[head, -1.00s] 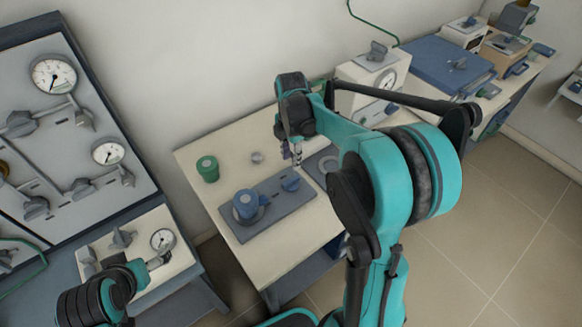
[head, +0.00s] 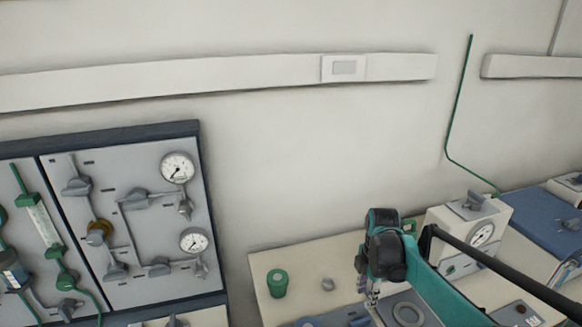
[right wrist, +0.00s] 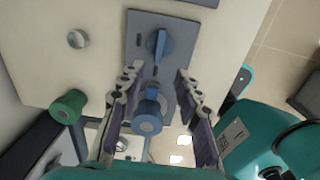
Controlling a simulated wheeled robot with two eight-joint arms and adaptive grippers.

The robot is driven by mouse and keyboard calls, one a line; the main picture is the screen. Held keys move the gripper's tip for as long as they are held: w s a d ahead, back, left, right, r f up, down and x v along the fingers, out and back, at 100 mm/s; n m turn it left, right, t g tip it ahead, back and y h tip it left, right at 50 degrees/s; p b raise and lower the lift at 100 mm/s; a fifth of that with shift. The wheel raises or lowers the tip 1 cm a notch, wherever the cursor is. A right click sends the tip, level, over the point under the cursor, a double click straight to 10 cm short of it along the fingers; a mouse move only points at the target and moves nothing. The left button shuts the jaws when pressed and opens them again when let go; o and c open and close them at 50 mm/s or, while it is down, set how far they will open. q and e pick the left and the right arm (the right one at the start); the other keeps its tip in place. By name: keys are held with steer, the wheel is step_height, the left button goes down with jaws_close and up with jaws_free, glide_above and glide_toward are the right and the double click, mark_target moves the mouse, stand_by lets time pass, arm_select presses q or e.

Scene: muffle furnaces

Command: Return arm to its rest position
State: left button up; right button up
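My right arm comes in at the lower right of the head view, with its gripper (head: 373,291) pointing down over the pale bench (head: 262,262). In the right wrist view the right gripper (right wrist: 158,78) is open, its two fingers spread wide apart. A blue handle (right wrist: 157,45) and a blue cylindrical piece (right wrist: 148,112) appear between the fingers in the picture, not gripped. They sit on a grey-blue plate (right wrist: 190,45). My left gripper does not show in either view now.
A white box with a gauge (head: 460,240) stands behind, at right. A valve panel (head: 142,240) stands at left.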

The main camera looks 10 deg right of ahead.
steer(key=s+a+r+m+t, duration=0.1)
steer(key=s+a+m+t, duration=0.2)
steer(key=s+m, duration=0.5)
steer(key=s+a+r+m+t, duration=0.1)
steer(key=s+a+m+t, duration=0.3)
steer(key=s+m, duration=0.4)
steer(key=a+m, duration=0.1)
steer(key=m, duration=0.2)
steer(key=shift+s+a+r+m, duration=0.15)
steer(key=shift+s+r+m, duration=0.15)
steer(key=shift+r+m, duration=0.1)
